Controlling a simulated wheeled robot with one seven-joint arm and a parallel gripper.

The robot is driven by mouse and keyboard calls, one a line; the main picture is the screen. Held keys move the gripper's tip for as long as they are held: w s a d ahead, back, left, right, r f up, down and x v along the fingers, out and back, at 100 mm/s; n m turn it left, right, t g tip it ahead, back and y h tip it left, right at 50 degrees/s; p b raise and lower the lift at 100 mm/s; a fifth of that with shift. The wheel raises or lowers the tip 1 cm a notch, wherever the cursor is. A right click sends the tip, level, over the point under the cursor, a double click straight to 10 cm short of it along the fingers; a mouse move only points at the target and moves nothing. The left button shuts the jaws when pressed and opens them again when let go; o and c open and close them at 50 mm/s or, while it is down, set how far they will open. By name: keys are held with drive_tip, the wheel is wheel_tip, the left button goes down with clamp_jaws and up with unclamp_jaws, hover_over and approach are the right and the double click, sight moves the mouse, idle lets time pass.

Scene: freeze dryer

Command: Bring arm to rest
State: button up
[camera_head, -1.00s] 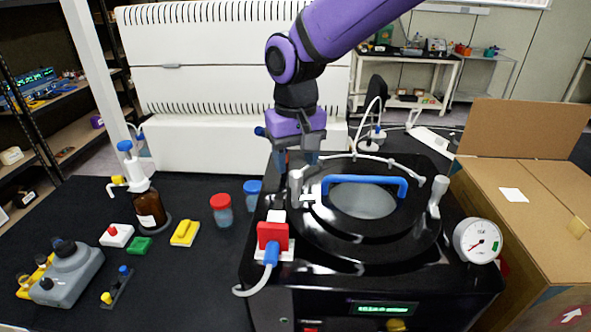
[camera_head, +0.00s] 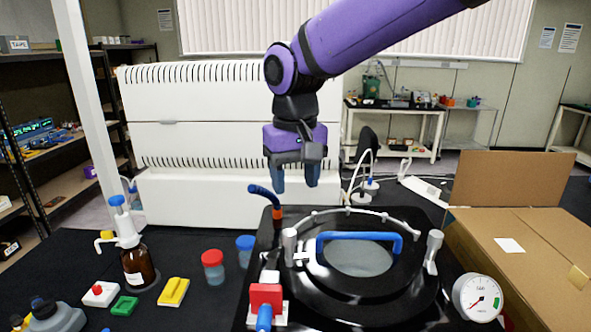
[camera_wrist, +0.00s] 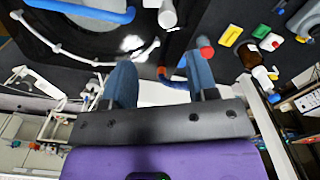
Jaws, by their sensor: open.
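My purple arm reaches in from the top right of the head view. My gripper (camera_head: 294,184) hangs pointing down with its two blue fingers apart and nothing between them. It is above the back left part of the freeze dryer (camera_head: 266,240), clear of it. In the wrist view my gripper (camera_wrist: 160,75) also shows its blue fingers spread and empty. The freeze dryer's round lid (camera_head: 318,285) lies closed, with a blue handle (camera_head: 360,236) across it. A blue lever (camera_head: 263,193) with an orange base stands at the back left corner, just left of the fingers.
A brown bottle (camera_head: 138,266), two jars with red (camera_head: 213,266) and blue (camera_head: 245,250) caps, and small coloured items stand left on the black table. A pressure gauge (camera_head: 478,298) and an open cardboard box (camera_head: 520,230) are at right. A white ribbed unit (camera_head: 200,140) stands behind.

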drive_tip(key=s+d+r+m+t, duration=0.1)
drive_tip(key=s+d+r, duration=0.1)
drive_tip(key=d, duration=0.5)
drive_tip(key=s+d+r+m+t, duration=0.1)
drive_tip(key=s+d+r, duration=0.1)
drive_tip(key=d, duration=0.5)
drive_tip(key=s+d+r+m+t, duration=0.1)
drive_tip(key=s+d+r, duration=0.15)
drive_tip(key=d, duration=0.45)
drive_tip(key=s+d+f+m+t, duration=0.2)
drive_tip(key=s+d+f, duration=0.1)
drive_tip(key=s+d, duration=0.8)
drive_tip(key=shift+s+d+f, duration=0.15)
drive_tip(key=shift+s+d, duration=0.15)
drive_tip(key=shift+d, duration=0.1)
drive_tip(key=shift+w, duration=0.1)
